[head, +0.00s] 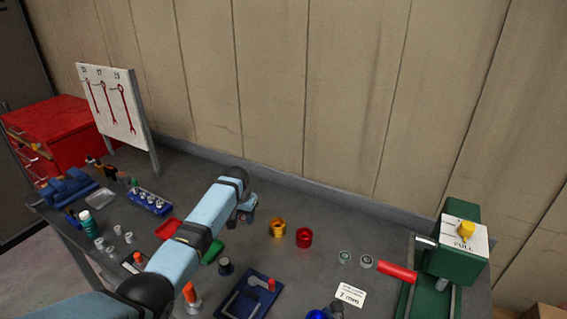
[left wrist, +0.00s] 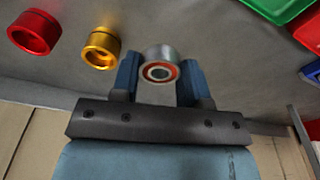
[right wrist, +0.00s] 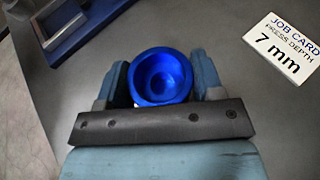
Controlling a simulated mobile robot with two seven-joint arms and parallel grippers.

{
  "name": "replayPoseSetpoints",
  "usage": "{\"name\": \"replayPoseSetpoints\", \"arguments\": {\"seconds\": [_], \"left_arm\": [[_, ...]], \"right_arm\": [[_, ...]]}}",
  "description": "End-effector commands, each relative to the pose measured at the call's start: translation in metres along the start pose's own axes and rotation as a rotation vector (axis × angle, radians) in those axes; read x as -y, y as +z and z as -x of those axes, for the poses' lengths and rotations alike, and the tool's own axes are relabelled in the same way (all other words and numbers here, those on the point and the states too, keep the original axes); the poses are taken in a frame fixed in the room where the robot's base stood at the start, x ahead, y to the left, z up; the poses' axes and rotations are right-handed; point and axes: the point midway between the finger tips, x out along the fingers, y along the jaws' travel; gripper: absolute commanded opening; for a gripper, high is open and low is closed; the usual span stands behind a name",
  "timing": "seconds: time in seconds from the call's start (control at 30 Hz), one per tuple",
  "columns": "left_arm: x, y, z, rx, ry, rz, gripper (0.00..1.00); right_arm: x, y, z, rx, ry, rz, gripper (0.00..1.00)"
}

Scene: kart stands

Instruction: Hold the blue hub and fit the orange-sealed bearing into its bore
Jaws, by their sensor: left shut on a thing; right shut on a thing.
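My left gripper (head: 243,214) hangs over the middle of the bench. In the left wrist view its fingers (left wrist: 160,78) are shut on the orange-sealed bearing (left wrist: 161,68), a silver ring with an orange seal around a dark centre. My right gripper (right wrist: 160,80) is shut on the blue hub (right wrist: 159,77), and its open stepped bore faces the right wrist camera. The bore is empty. In the head view the blue hub (head: 317,314) shows only partly at the bottom edge. The bearing and hub are well apart.
A gold hub (head: 278,228) and a red hub (head: 304,237) stand mid-bench. Two other bearings (head: 344,257) (head: 367,262) lie right of them, near the job card (head: 350,294). A blue fixture (head: 262,284) lies in front.

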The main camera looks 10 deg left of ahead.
Motion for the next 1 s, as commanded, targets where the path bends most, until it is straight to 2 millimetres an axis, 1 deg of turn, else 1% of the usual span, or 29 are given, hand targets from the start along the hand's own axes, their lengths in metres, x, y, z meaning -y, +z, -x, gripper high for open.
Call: {"name": "replayPoseSetpoints", "arguments": {"seconds": [0.67,0.77,0.9,1.0], "left_arm": [[-0.001,0.001,0.003,0.001,0.0,-0.003,0.12],[-0.001,0.002,-0.007,0.003,0.0,-0.003,0.12],[-0.001,0.005,-0.034,0.005,0.0,-0.003,0.12],[-0.001,0.007,-0.049,0.002,0.0,-0.003,0.12]], "right_arm": [[0.0,0.0,0.0,0.0,0.0,0.0,0.27],[0.0,0.0,0.0,0.0,0.0,0.0,0.27],[0.0,0.0,0.0,0.0,0.0,0.0,0.27],[0.0,0.0,0.0,0.0,0.0,0.0,0.27]]}}
